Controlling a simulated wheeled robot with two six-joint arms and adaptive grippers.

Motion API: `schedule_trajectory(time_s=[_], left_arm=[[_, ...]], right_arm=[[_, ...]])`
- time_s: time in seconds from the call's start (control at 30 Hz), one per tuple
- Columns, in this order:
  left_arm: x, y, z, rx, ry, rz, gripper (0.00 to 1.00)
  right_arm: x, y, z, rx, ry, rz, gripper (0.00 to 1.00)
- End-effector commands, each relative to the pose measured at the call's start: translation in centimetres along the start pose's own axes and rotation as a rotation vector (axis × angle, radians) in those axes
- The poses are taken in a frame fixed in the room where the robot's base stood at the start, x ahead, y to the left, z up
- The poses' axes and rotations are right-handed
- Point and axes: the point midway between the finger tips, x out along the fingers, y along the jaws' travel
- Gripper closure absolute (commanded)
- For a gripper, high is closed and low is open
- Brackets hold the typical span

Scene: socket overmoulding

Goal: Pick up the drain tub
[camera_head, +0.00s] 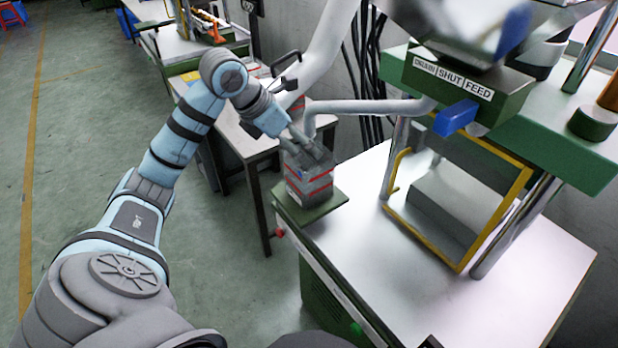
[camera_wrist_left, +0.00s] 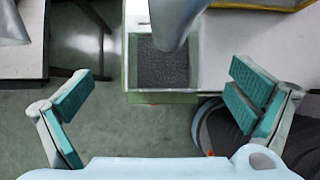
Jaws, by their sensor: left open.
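The drain tub (camera_head: 309,186) is a grey box with red stripes, standing upright on a small green plate (camera_head: 335,199) at the left end of the machine table. In the left wrist view its pale wall (camera_wrist_left: 194,65) surrounds a dark grainy inside, partly covered by a pipe. My left gripper (camera_head: 305,146) is at the tub's top in the head view; contact cannot be told. In the left wrist view the left gripper (camera_wrist_left: 162,78) is open, with one teal-padded finger on each side of the tub and visible space between. My right gripper is not in view.
A grey pipe (camera_head: 375,106) runs from the machine and bends down over the tub. A yellow frame (camera_head: 425,252) stands on the white table (camera_head: 400,308), right of the tub. The table's front middle is clear. Another bench (camera_head: 236,133) stands behind.

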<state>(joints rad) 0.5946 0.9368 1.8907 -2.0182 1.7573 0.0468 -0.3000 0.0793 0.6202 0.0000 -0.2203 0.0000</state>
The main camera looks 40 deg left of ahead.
Motion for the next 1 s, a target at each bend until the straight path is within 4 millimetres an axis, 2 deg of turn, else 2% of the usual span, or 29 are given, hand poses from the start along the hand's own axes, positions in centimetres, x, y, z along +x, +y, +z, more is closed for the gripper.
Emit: schedule_trajectory(time_s=[0.2,0.47,0.9,1.0], left_arm=[[3.9,-0.5,0.4,-0.001,0.001,-0.006,0.0],[4.5,-0.4,0.4,0.001,0.0,-0.002,0.02],[4.4,-0.4,0.4,0.001,0.0,-0.003,0.72],[4.4,-0.4,0.5,0.001,-0.001,-0.003,0.85]], right_arm=[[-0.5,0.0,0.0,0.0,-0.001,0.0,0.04],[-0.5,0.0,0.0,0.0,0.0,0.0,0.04],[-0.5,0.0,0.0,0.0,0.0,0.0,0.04],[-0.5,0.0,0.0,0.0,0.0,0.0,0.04]])
